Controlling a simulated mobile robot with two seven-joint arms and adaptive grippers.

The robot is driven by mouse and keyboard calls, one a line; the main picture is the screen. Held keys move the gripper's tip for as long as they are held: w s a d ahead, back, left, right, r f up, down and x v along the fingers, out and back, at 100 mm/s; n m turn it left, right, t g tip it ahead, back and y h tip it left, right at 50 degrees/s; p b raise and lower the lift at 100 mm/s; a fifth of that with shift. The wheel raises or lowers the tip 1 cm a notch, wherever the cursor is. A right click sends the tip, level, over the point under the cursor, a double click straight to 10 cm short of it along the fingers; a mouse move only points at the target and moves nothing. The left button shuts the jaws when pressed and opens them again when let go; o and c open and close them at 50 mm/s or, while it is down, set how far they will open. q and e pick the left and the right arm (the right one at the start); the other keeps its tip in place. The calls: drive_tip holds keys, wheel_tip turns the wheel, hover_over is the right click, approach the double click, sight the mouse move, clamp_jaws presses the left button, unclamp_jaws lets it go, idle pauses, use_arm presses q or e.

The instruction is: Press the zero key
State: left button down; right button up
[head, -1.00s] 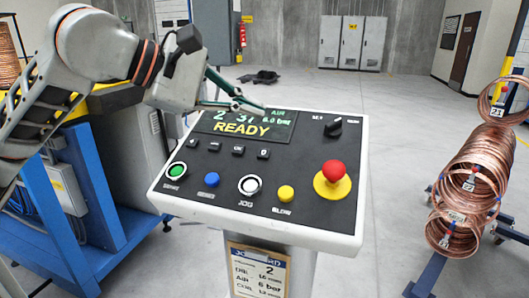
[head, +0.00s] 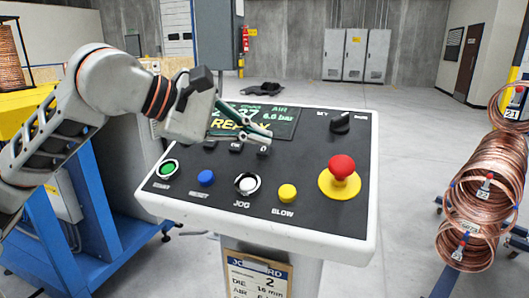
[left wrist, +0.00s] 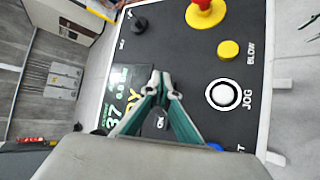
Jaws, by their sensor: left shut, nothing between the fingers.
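My left gripper (head: 266,135) is shut and empty, its green fingers pointing right over the lower edge of the panel's display. A row of small black keys lies below the display. The rightmost key (head: 264,151) shows just below the fingertips; its mark is too small to read surely. Other keys (head: 236,147) are partly behind the gripper. In the left wrist view the fingertips (left wrist: 166,84) meet over the panel, and a dark key (left wrist: 160,122) with a light mark shows between the fingers. I cannot tell whether the fingertips touch the panel. My right gripper is out of view.
The control panel (head: 155,202) carries a display (head: 285,122), a red mushroom button (head: 342,167), a black knob (head: 341,123), and green, blue, white and yellow buttons (head: 287,193). Copper coils (head: 490,165) stand at right. Blue machinery (head: 90,200) stands at left.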

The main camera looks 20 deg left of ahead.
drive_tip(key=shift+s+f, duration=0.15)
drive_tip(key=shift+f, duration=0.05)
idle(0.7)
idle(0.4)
use_arm(q)
drive_tip(key=shift+w+f, duration=0.2)
drive_tip(key=shift+f, duration=0.2)
drive_tip(key=shift+w+f, duration=0.15)
drive_tip(key=shift+f, duration=0.3)
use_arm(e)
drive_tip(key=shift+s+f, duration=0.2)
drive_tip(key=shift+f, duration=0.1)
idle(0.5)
use_arm(q)
drive_tip(key=shift+r, duration=0.1)
drive_tip(key=shift+s+r+p, duration=0.35)
drive_tip(key=shift+r+p, duration=0.05)
drive_tip(key=shift+r, duration=0.35)
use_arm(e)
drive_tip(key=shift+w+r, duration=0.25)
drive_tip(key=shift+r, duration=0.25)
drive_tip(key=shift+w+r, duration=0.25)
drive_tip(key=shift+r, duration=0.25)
use_arm(q)
drive_tip(key=shift+r, duration=0.1)
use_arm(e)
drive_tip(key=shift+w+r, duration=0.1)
